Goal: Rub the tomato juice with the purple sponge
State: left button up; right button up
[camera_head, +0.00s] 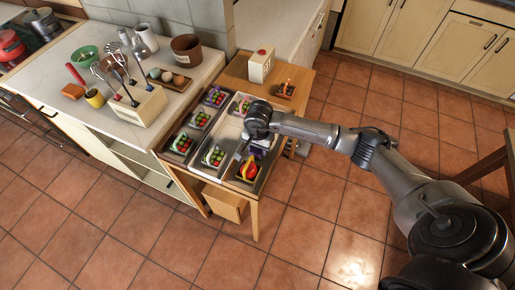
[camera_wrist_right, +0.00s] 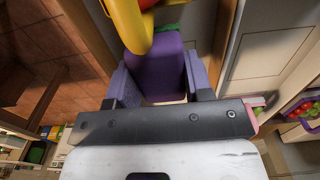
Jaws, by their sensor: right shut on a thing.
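My right gripper (camera_head: 250,152) is over the front of the tray table, shut on the purple sponge. In the right wrist view the purple sponge (camera_wrist_right: 162,65) sits between the two fingers of the right gripper (camera_wrist_right: 160,85). In the head view only a bit of purple shows beside the gripper, the rest hidden by it. A cream carton (camera_head: 258,70) with a red mark stands at the back of the table; I cannot tell for sure that it is the tomato juice. My left gripper is not in view.
Trays of fruit and vegetables (camera_head: 181,145) surround the gripper. A yellow fruit (camera_wrist_right: 128,25) lies close beyond the sponge. The counter at left holds a utensil box (camera_head: 137,108), bowls and eggs. Open tiled floor lies right.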

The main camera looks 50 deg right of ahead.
jog(key=shift+w+d+r+p, duration=0.1)
jog(key=shift+d+r+p, duration=0.15)
jog(key=shift+r, duration=0.3)
jog(key=shift+w+d+r+p, duration=0.1)
jog(key=shift+d+r+p, duration=0.1)
jog(key=shift+r, duration=0.3)
jog(key=shift+s+a+r+p, duration=0.1)
jog(key=shift+r+p, duration=0.15)
jog(key=shift+r, duration=0.1)
jog(key=shift+s+a+r+p, duration=0.1)
jog(key=shift+r+p, duration=0.15)
jog(key=shift+r, duration=0.1)
notch_tip(320, 180, up, 2)
jog(key=shift+w+p, duration=0.1)
jog(key=shift+p, duration=0.45)
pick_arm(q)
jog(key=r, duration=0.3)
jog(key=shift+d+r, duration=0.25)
pick_arm(e)
jog(key=shift+r, duration=0.1)
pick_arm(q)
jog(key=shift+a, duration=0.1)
pick_arm(e)
jog(key=shift+d, duration=0.1)
